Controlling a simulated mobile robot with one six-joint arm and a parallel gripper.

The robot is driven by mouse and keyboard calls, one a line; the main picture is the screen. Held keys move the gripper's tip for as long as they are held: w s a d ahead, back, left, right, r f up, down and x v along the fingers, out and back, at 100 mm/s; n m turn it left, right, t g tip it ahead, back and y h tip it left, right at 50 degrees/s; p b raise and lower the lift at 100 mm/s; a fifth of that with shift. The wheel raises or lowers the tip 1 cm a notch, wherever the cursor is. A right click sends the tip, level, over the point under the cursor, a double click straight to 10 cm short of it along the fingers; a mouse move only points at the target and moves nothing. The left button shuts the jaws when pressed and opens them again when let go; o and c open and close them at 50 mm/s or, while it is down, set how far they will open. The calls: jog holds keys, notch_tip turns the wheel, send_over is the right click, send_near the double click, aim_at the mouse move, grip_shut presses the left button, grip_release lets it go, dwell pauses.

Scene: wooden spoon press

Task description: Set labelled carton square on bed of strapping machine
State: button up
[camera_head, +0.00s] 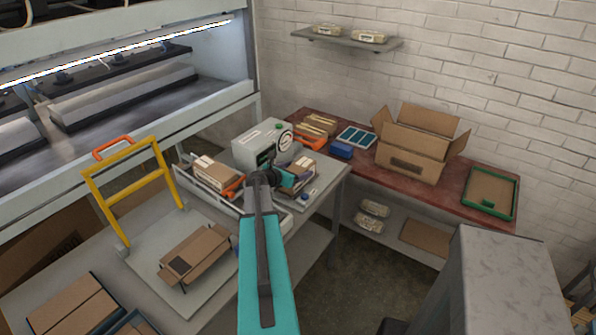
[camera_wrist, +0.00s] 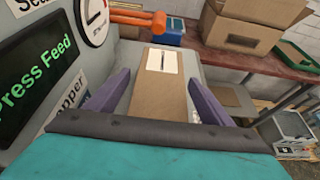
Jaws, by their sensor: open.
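A brown carton (camera_wrist: 158,98) with a white label (camera_wrist: 163,62) lies between the two purple fingers of my gripper (camera_wrist: 160,82) in the wrist view. The fingers are open, one along each side, with gaps visible. In the head view my gripper (camera_head: 290,184) is over the grey table beside the grey machine (camera_head: 252,150), and partly hides this carton (camera_head: 302,166). A yellow frame with an orange handle (camera_head: 113,147) stands on a flat grey bed (camera_head: 150,272) at the left; I cannot tell whether this is the strapping machine.
The grey machine has a green display (camera_wrist: 40,85) and a dial close to my gripper's left. Another carton (camera_head: 214,172) sits left of it. A red bench (camera_head: 450,203) at the back holds a large open box (camera_head: 412,160) and a green tray (camera_head: 490,194).

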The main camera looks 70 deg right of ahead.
jog(key=b+v, duration=0.2)
jog(key=v, duration=0.9)
jog(key=shift+r, duration=0.15)
jog(key=shift+s, duration=0.15)
dwell(0.6)
